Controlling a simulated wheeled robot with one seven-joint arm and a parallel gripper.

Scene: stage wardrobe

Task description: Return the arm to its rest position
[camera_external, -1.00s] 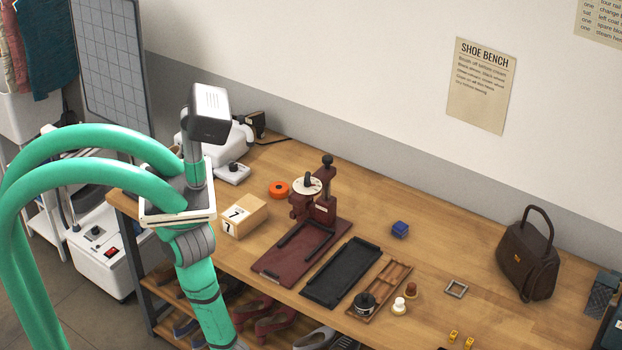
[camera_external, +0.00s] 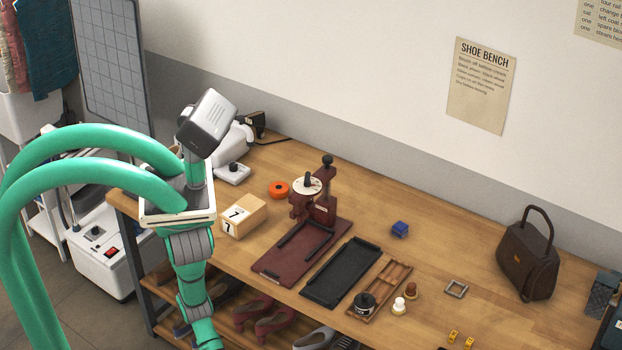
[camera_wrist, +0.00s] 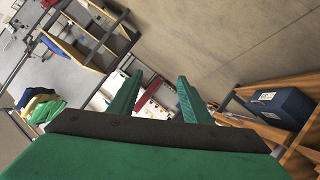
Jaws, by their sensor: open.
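My gripper (camera_wrist: 158,79) shows in the wrist view with its two green fingers apart and nothing between them. It points at open space, with the floor and furniture beyond the fingers. In the external view my green arm hangs down in front of the bench's left part and runs to the bottom edge of the picture. My gripper is not visible there.
The wooden bench (camera_external: 440,262) carries a dark red press (camera_external: 318,205), a black tray (camera_external: 340,272), a numbered box (camera_external: 244,215) and a brown handbag (camera_external: 527,262). Shoes (camera_external: 270,322) sit on the shelf below. In the wrist view a dark blue box (camera_wrist: 284,107) stands on wooden shelving at right.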

